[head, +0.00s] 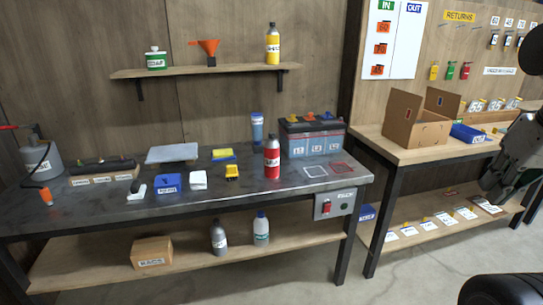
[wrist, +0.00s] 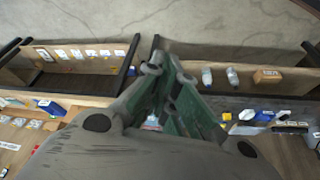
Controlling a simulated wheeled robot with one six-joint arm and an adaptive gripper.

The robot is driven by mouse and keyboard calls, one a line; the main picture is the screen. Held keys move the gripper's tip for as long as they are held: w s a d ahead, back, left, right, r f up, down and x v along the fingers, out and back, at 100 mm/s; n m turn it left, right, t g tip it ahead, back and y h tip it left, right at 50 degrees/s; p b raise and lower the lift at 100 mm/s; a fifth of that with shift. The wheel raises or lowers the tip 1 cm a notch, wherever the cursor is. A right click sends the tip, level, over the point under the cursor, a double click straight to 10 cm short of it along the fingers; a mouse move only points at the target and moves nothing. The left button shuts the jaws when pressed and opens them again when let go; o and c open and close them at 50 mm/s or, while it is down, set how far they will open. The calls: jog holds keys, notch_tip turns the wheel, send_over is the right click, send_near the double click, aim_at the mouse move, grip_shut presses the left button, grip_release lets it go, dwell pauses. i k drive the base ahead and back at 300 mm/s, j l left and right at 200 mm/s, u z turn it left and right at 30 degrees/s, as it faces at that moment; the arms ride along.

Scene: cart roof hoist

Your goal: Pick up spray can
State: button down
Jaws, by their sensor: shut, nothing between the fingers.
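A red can (head: 272,158) with a dark cap and a white label stands upright on the grey workbench (head: 225,195), in front of a battery. A similar yellow can (head: 273,45) stands on the wall shelf (head: 205,71). Both look like spray cans; I cannot read their labels. My gripper (wrist: 165,70) is shut and empty in the wrist view, its fingers together above the gap between the two benches. I cannot make out either can in the wrist view; the gripper hides part of the bench. Part of my arm shows at the right edge of the head view.
The battery (head: 311,136) and a blue-capped bottle (head: 257,130) stand behind the red can. A yellow item (head: 232,172) lies to its left and square outlines mark the bench to its right. An open cardboard box (head: 415,125) stands on the right bench. The floor in front is clear.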

aim_at(272, 147)
jog(key=i+u, duration=0.3)
jog(key=i, duration=0.3)
jog(key=i+l+u, duration=0.1)
jog(key=i+u, duration=0.2)
jog(key=i, duration=0.3)
